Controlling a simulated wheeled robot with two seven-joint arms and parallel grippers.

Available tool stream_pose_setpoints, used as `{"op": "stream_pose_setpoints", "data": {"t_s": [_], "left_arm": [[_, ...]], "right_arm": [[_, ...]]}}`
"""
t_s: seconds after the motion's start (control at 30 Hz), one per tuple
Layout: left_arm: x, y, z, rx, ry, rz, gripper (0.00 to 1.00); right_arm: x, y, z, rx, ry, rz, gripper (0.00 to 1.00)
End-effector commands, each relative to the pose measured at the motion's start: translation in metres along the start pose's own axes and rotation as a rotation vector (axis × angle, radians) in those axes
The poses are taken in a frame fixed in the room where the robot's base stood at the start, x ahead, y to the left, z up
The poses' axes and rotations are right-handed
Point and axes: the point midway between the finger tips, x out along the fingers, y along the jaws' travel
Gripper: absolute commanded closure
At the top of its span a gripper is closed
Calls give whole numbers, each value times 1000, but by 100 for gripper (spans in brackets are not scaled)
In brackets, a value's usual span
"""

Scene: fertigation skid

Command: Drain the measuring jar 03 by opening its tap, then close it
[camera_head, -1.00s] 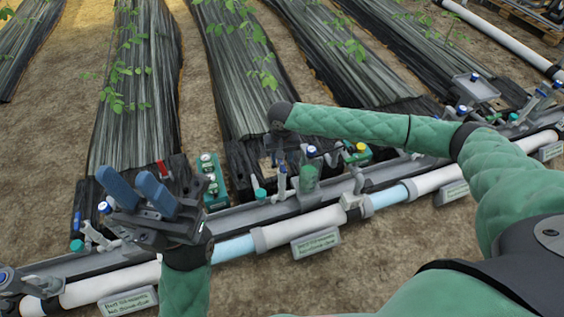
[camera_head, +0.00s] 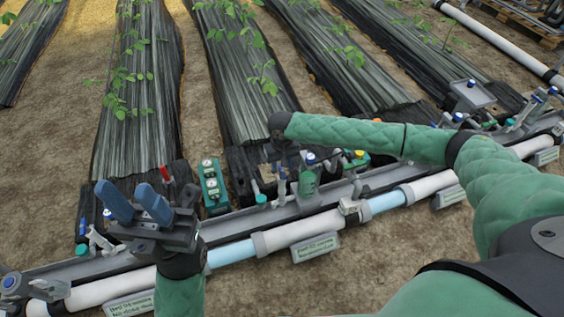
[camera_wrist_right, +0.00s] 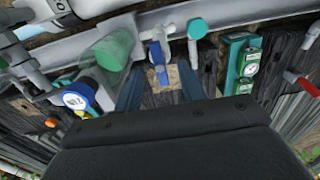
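A translucent green jar (camera_wrist_right: 108,50) stands at the pipe rail, left of centre in the right wrist view; in the head view it is the small green cylinder (camera_head: 307,184). A round blue-and-white label (camera_wrist_right: 77,99) is beside it, its number not clearly legible. A white tap with a blue lever (camera_wrist_right: 161,73) is right of the jar. My right gripper (camera_wrist_right: 161,90) is open, its blue fingers apart on either side of the lever; contact cannot be told. In the head view its fingers are mostly hidden under my arm. My left gripper (camera_head: 128,197) is open and empty at the left.
A green panel with gauges (camera_wrist_right: 245,65) and a red-handled valve (camera_wrist_right: 301,83) are right of the tap. A teal cap (camera_wrist_right: 197,29) is close by. White pipe (camera_head: 435,183) and grey rail run across the head view, with plastic-covered plant beds (camera_head: 137,100) behind.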

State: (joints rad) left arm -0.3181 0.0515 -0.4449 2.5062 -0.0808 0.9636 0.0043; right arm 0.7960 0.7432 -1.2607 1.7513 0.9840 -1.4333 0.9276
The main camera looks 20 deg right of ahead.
Motion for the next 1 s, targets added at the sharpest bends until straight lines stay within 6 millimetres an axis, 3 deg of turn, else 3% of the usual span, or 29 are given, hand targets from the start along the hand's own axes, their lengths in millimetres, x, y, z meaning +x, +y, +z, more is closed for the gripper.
{"op": "stream_pose_setpoints", "data": {"t_s": [0.47, 1.0], "left_arm": [[1, 2, 1, -9, -1, 16, 64], [11, 2, 1, -6, 2, 4, 64]], "right_arm": [[4, 0, 0, -2, -1, 1, 60], [38, 0, 1, -2, -2, 1, 60]]}}
